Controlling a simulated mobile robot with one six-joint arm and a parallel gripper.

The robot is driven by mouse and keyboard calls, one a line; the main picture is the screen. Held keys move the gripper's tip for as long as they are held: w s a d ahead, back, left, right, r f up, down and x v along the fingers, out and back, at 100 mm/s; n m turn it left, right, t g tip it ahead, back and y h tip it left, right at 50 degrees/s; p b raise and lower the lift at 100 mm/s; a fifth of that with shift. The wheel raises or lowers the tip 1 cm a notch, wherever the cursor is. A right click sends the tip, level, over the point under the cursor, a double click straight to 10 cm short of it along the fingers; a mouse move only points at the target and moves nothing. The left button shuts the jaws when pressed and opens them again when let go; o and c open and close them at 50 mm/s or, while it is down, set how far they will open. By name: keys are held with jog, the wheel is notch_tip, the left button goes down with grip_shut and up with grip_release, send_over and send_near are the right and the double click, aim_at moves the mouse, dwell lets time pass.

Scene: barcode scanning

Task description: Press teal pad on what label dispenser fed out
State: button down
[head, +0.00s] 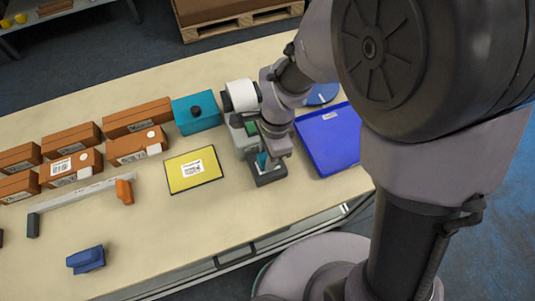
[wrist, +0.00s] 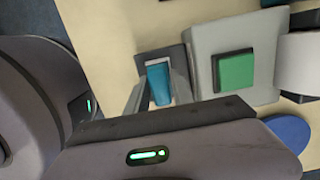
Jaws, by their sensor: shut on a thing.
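The label dispenser (head: 243,130) stands near the table's right part, with a white roll (head: 242,95) and a green button, which also shows in the wrist view (wrist: 236,71). A dark grey tray (head: 270,180) projects from its front. My gripper (head: 264,162) is over this tray, shut on the teal pad (wrist: 158,84), which points down at it. A thin pale edge shows beside the pad in the wrist view; I cannot tell whether it is the label, or whether the pad touches it. The pad's underside is hidden.
A yellow mat (head: 178,182) with a printed label lies left of the dispenser, and a blue tray (head: 328,140) right of it. A teal box (head: 195,112) with a black knob stands behind. Several brown boxes (head: 138,118), an orange-handled rail and a blue block (head: 86,259) are at left.

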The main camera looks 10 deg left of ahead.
aim_at(266, 155)
jog(key=shift+f+b, duration=0.6)
jog(key=shift+f, duration=0.05)
dwell(1.2)
jog(key=shift+r, duration=0.1)
notch_tip(266, 155, up, 7)
jog(key=p, duration=0.6)
dwell(0.4)
